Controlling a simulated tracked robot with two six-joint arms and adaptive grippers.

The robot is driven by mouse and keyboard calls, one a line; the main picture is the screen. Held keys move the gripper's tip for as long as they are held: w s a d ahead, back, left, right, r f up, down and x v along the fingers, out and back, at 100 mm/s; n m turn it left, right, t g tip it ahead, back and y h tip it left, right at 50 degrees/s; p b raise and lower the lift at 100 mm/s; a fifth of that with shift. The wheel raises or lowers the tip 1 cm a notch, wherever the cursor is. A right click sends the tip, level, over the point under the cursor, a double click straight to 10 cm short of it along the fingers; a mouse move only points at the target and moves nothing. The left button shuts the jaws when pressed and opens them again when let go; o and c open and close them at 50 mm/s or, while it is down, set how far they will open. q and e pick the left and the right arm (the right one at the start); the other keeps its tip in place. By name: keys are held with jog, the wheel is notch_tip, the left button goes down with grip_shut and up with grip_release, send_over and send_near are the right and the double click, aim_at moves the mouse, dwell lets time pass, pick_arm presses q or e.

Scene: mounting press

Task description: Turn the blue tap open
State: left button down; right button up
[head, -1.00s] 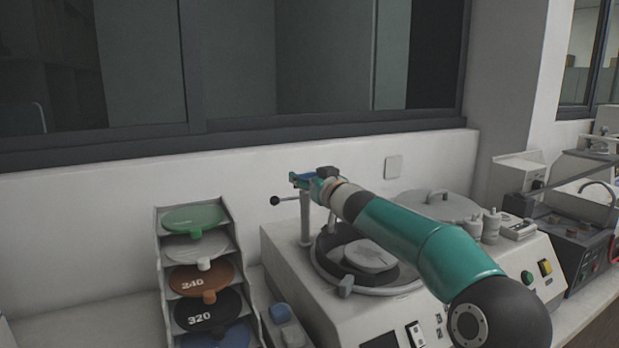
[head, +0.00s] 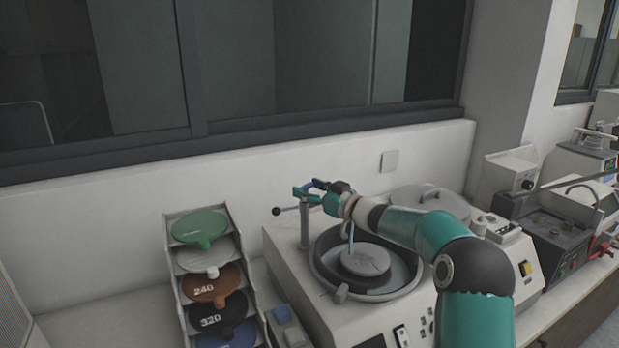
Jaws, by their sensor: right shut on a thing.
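The blue tap (head: 300,191) sits on top of a grey post at the back left of the grinding machine; only a small part of its handle shows. My right gripper (head: 318,192) is at the tap, shut on it, with my arm reaching in from the right. The fingers are small and partly cover the handle. A thin pale-blue vertical streak (head: 350,238) shows below my wrist, over the round bowl (head: 322,262); I cannot tell if it is water or a spout. My left gripper is not in view.
A black-knobbed lever (head: 277,211) sticks out left of the post. A rack of coloured discs (head: 172,262) stands at the left. A round lid (head: 425,196) lies behind my arm. More equipment (head: 550,238) stands at the right. The wall is close behind.

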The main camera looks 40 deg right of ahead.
jog(key=shift+d+n+y, duration=0.15)
jog(key=shift+n+y, duration=0.85)
jog(key=shift+y, duration=0.6)
jog(key=o, duration=1.1)
jog(key=shift+o, duration=0.2)
jog(key=v, duration=1.2)
jog(key=shift+r, duration=0.15)
jog(key=shift+d, duration=0.1)
